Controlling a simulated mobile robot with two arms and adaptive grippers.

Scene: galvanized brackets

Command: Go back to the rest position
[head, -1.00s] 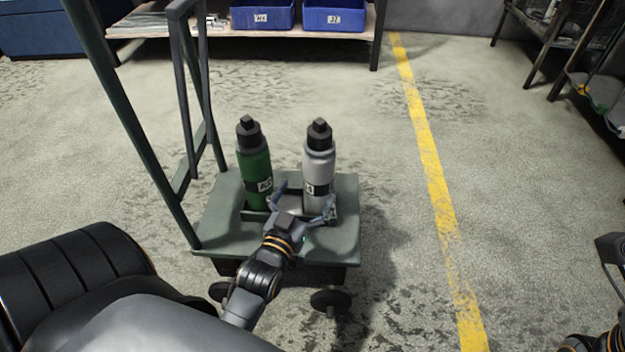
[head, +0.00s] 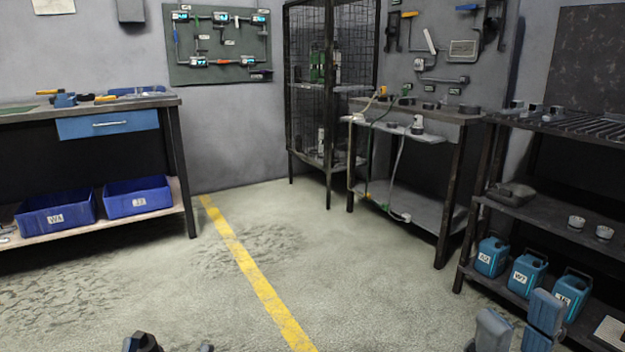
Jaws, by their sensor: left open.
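At the bottom edge of the head view, left of the yellow line, a small grey tip (head: 206,347) shows of what appears to be my left gripper; the rest of it is below the frame. Nothing shows between these fingers. They appear in front of the right-hand rack.
A bench with blue bins (head: 140,197) stands at left. A mesh cabinet (head: 330,85) and a workbench (head: 415,190) stand at the back. A dark rack (head: 480,200) with blue canisters (head: 527,273) is at right. The floor around the yellow line (head: 250,270) is clear.

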